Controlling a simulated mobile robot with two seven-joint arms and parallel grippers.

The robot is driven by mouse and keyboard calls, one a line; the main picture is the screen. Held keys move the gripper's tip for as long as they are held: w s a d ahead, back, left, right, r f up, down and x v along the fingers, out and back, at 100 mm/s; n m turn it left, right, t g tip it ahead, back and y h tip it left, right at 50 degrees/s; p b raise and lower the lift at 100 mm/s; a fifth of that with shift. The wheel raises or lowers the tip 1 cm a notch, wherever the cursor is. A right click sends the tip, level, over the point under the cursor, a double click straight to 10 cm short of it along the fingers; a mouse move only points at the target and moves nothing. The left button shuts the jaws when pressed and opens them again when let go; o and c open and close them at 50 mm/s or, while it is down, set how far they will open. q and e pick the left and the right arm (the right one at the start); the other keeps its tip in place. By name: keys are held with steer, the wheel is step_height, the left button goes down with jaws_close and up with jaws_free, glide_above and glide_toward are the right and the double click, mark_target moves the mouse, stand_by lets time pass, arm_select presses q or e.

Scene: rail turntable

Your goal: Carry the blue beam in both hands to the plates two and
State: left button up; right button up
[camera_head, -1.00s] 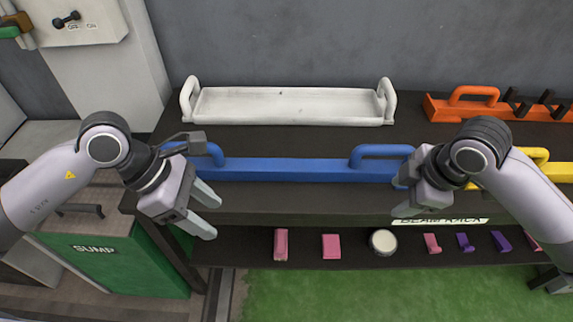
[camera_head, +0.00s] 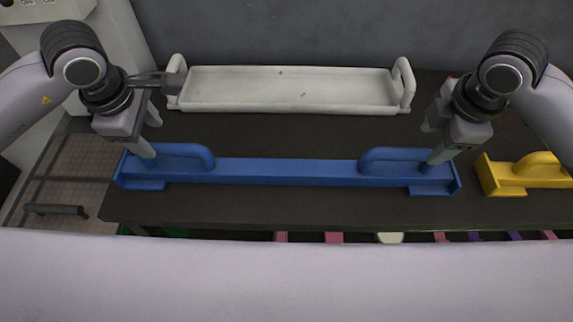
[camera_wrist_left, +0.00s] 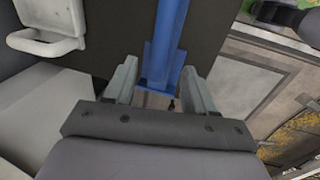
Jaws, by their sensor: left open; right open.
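The blue beam (camera_head: 290,172) lies on the dark rack top, with a raised handle near each end. My left gripper (camera_head: 150,138) is open above the beam's left end, by the outer part of the left handle. In the left wrist view the beam (camera_wrist_left: 166,45) runs between the two spread fingers of the left gripper (camera_wrist_left: 160,85). My right gripper (camera_head: 432,142) is open at the right handle's outer end, with one finger partly in front of the beam. I cannot tell whether either gripper touches the beam. No numbered plates are visible.
A white tray (camera_head: 290,105) with end handles stands behind the beam. A yellow beam (camera_head: 525,180) lies close to the blue beam's right end. Several pink and purple pieces show below the rack's front edge. A pale part of me covers the bottom of the head view.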

mark_target(161, 145)
arm_select(q)
steer(key=f, duration=0.3)
steer(key=w+f, duration=0.1)
steer(key=f, duration=0.3)
steer(key=shift+w, duration=0.2)
arm_select(e)
steer(key=f, duration=0.3)
steer(key=w+f, duration=0.1)
steer(key=f, duration=0.3)
steer(key=shift+w, duration=0.2)
arm_select(q)
jaws_close()
arm_select(e)
jaws_close()
arm_select(q)
steer(key=shift+w+r, duration=0.2)
steer(key=shift+r, duration=0.05)
arm_select(e)
steer(key=shift+w+r, duration=0.15)
steer(key=shift+r, duration=0.1)
